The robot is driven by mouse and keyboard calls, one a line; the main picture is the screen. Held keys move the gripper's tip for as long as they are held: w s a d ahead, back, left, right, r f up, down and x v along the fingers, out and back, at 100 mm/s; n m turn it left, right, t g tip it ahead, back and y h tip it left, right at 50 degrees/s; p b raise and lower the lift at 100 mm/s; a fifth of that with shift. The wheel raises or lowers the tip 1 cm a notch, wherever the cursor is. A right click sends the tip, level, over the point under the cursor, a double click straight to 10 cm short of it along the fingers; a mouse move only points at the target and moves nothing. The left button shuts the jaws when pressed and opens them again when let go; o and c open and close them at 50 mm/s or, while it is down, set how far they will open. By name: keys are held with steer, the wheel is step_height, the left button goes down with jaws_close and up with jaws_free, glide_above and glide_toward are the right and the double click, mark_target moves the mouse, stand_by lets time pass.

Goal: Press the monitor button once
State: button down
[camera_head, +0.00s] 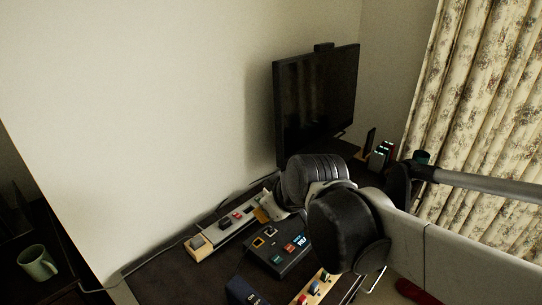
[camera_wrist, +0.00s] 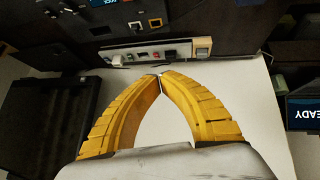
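The black monitor (camera_head: 315,105) stands upright at the back of the dark desk, its screen dark. I cannot tell which button is the monitor button. A pale strip (camera_head: 198,248) with several small switches lies along the wall; it also shows in the wrist view (camera_wrist: 120,56). A dark box (camera_head: 277,262) with coloured buttons sits in front of it. My gripper (camera_wrist: 160,76) has yellow fingers with tips together, nothing between them. In the wrist view the tips appear just beside the strip; contact cannot be told. In the head view my arm mostly hides the gripper.
Another strip with coloured buttons (camera_head: 314,291) lies at the desk's front. A small device with green lights (camera_head: 381,154) stands right of the monitor. A green mug (camera_head: 38,263) is on a dark surface at left. A screen reading READY (camera_wrist: 313,113) shows in the wrist view. Curtains hang at right.

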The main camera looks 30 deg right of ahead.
steer(key=w+d+n+t, duration=0.1)
steer(key=w+d+n, duration=0.4)
steer(key=w, duration=0.4)
steer(key=n+t+h, duration=0.1)
steer(key=n+t, duration=0.1)
steer(key=n, duration=0.3)
glide_toward(293, 160)
steer(key=s+a, duration=0.4)
steer(key=d+f+n+t, duration=0.1)
steer(key=d+f+n, duration=0.2)
steer(key=d+f, duration=0.3)
steer(key=w+d, duration=0.1)
steer(key=d, duration=0.2)
steer(key=shift+d+f+h, duration=0.4)
steer(key=w+a, duration=0.3)
steer(key=w, duration=0.5)
steer(key=shift+f, duration=0.25)
steer(key=shift+w, duration=0.2)
steer(key=shift+w+a, duration=0.15)
steer(key=shift+w, duration=0.15)
